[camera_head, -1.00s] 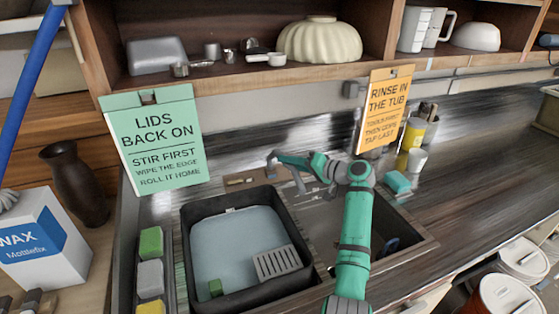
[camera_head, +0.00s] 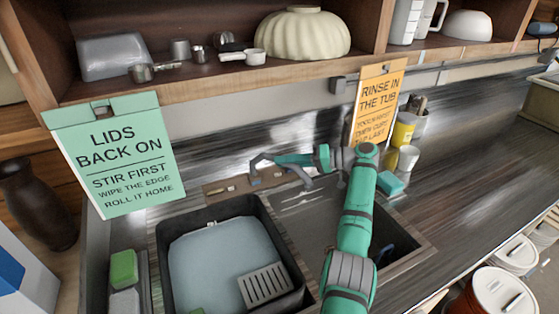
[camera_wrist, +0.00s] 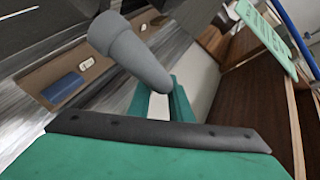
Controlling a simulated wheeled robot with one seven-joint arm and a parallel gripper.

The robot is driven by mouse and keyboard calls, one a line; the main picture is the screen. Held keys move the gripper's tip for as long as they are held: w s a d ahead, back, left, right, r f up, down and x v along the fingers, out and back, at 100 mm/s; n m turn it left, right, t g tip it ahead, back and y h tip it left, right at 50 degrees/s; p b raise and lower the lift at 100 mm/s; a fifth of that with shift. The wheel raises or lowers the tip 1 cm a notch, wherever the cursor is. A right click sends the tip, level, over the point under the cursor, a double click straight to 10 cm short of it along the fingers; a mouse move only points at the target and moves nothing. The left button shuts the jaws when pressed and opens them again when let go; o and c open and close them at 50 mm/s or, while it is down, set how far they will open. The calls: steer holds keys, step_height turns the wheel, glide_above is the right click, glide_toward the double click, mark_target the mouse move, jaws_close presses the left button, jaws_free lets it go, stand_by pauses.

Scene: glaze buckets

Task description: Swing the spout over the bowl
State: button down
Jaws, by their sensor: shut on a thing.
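The grey tap spout (camera_head: 299,172) rises behind the sink and its end hangs near the back left part of the empty right-hand bowl (camera_head: 318,212). In the wrist view the spout (camera_wrist: 130,55) is a thick grey tube reaching toward my green fingers. My gripper (camera_head: 285,160) is shut on the spout; it also shows in the wrist view (camera_wrist: 158,105). The exact contact is partly hidden by my fingers. My arm covers part of the right-hand bowl.
A black tub (camera_head: 165,245) with pale liquid and a slotted grey piece (camera_head: 266,285) fills the left side. A green sign (camera_head: 125,160) and an orange sign (camera_head: 375,105) hang from the shelf above. A yellow container (camera_head: 402,135) and a teal sponge (camera_head: 390,183) stand right.

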steer(key=shift+s+d+f, duration=0.2)
steer(key=shift+s+f, duration=0.1)
steer(key=shift+f, duration=0.3)
steer(key=shift+a, duration=0.25)
steer(key=c, duration=1.7)
jaws_free()
steer(key=shift+a, duration=0.1)
steer(key=shift+o, duration=0.4)
steer(key=shift+a+r, duration=0.25)
steer(key=shift+s+r, duration=0.1)
steer(key=shift+r, duration=0.3)
step_height(320, 180, up, 2)
steer(key=shift+a+r, duration=0.1)
steer(key=shift+r, duration=0.05)
steer(key=s+r, duration=0.9)
steer(key=s, duration=0.5)
steer(key=shift+a+r, duration=0.15)
steer(key=shift+r, duration=0.25)
